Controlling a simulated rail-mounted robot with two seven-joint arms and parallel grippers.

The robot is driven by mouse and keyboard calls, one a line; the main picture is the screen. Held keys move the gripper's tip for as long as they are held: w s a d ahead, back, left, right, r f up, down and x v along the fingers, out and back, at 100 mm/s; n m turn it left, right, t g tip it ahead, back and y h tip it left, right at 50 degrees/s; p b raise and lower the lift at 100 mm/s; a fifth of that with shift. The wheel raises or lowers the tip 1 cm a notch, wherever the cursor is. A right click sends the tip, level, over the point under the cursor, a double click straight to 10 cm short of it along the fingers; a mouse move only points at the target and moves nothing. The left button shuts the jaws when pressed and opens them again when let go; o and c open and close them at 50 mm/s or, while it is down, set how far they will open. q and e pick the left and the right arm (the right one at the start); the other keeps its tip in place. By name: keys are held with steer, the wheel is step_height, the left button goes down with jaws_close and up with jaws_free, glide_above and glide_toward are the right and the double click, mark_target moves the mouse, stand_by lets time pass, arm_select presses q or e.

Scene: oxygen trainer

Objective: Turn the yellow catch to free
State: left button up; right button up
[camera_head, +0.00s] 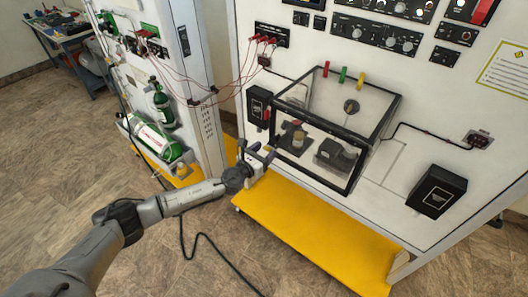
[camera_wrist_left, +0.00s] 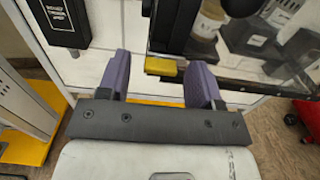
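The yellow catch (camera_wrist_left: 161,67) shows in the left wrist view as a small yellow block at the lower edge of the dark-framed clear box (camera_head: 368,90). My left gripper (camera_head: 257,149) is at the lower left corner of that box in the head view. In the left wrist view its two purple fingers stand wide apart, with the catch appearing between them. A gap shows on both sides of the catch, so I see no grip on it. In the head view the catch is hidden or too small to make out. My right gripper is not in view.
A black wall box (camera_head: 258,106) is just left of the clear box, with another (camera_head: 436,191) at right. A yellow base step (camera_head: 320,235) juts out below the panel. Thin red cables (camera_head: 225,85) hang at upper left. Open floor lies in front.

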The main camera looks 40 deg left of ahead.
arm_select(q)
steer(key=c, duration=0.8)
steer(key=shift+c, duration=0.6)
